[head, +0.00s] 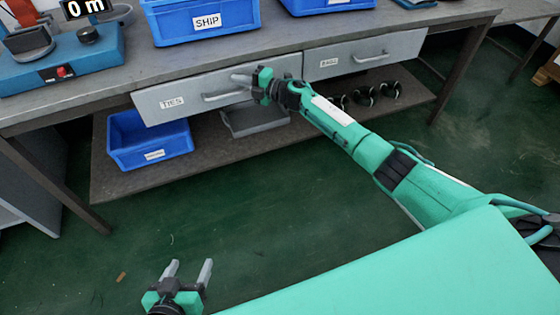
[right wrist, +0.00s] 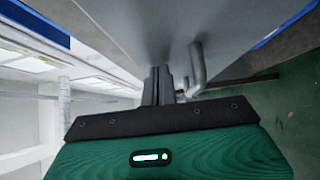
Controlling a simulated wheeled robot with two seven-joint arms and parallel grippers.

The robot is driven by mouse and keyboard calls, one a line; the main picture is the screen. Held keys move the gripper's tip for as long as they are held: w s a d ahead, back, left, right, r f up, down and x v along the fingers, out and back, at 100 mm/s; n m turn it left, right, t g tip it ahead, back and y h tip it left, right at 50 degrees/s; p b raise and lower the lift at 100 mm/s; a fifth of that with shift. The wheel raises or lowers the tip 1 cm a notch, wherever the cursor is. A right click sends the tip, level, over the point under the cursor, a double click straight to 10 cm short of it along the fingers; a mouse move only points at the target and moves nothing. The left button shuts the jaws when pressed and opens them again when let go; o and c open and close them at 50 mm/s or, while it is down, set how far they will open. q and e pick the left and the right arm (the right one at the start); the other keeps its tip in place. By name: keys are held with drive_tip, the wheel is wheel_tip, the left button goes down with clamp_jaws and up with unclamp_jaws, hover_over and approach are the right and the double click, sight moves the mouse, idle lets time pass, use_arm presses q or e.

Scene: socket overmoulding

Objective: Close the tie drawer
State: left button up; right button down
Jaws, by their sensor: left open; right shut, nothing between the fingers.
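The tie drawer (head: 180,99), a grey front labelled TIES with a bar handle (head: 224,96), sits under the bench top at the left in the head view. Its front looks close under the bench edge, with no inside showing; I cannot tell whether a small gap remains. My right gripper (head: 241,79) is shut and empty, its fingers at the drawer front beside the handle. In the right wrist view the shut fingers (right wrist: 158,86) point at the grey front, with the handle (right wrist: 197,68) just to their right. My left gripper (head: 190,271) is open and empty, low over the floor.
A second drawer (head: 395,50), labelled BAGS, is to the right. Blue bins, one labelled SHIP (head: 205,22), and a blue scale (head: 65,65) stand on the bench. The lower shelf holds a blue bin (head: 150,141), a grey tray (head: 255,119) and dark round items.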

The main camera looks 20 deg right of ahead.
use_arm(q)
drive_tip(key=shift+w+d+r+t, duration=0.15)
drive_tip(key=shift+d+r+t, duration=0.05)
drive_tip(key=shift+d+t, duration=0.35)
use_arm(e)
drive_tip(key=shift+w+d+r, duration=0.1)
drive_tip(key=shift+w+r, duration=0.15)
drive_tip(key=shift+w, duration=0.35)
